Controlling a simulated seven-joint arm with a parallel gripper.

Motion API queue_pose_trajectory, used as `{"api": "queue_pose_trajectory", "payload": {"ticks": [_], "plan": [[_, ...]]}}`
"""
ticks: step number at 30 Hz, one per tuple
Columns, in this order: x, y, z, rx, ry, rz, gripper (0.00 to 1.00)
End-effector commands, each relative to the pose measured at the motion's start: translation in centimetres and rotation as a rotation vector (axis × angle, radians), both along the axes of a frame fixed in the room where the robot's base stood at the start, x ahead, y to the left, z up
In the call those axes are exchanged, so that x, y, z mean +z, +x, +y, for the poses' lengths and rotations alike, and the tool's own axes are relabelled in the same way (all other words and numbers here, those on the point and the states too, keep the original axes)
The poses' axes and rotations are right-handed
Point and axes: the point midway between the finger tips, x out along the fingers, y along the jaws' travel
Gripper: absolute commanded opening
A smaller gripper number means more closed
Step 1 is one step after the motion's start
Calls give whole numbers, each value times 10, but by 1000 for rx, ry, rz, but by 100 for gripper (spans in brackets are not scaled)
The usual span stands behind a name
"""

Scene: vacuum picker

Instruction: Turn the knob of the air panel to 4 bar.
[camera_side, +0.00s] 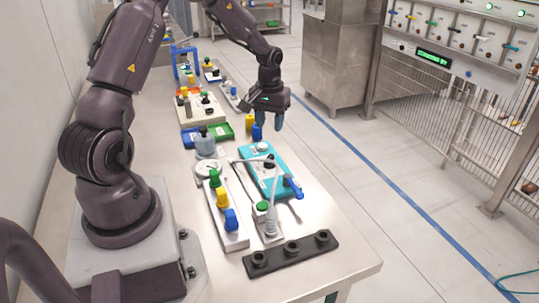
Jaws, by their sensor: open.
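A teal panel (280,184) lies on the table right of its middle, with a round pale part (263,146) near its far end and a dark knob-like part (270,161) farther down. I take it for the air panel, but cannot be sure. Its scale and any pointer are too small to read. My gripper (270,120) hangs fingers down above the table's right side, beyond the panel's far end. It is open, with nothing seen between its fingers, and apart from the panel.
A rack with green, yellow and blue pieces (222,197) stands left of the panel. A hose with a green-topped fitting (262,207) lies close by. A black strip with holes (291,253) is at the front. Yellow and blue pieces (257,133) stand near my gripper.

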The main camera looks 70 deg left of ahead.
Motion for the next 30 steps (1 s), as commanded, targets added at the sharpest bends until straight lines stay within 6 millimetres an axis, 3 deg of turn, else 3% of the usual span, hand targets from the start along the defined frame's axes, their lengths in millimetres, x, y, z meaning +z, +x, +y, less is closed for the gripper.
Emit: {"api": "queue_pose_trajectory", "payload": {"ticks": [9,15,28,29,30], "plan": [[-68,-1,-1,-1,-4,5,43],[-97,-1,-1,-1,-3,3,43],[-107,0,0,-1,0,0,43],[-107,0,0,-1,0,0,40],[-107,0,0,-1,0,0,31]]}}
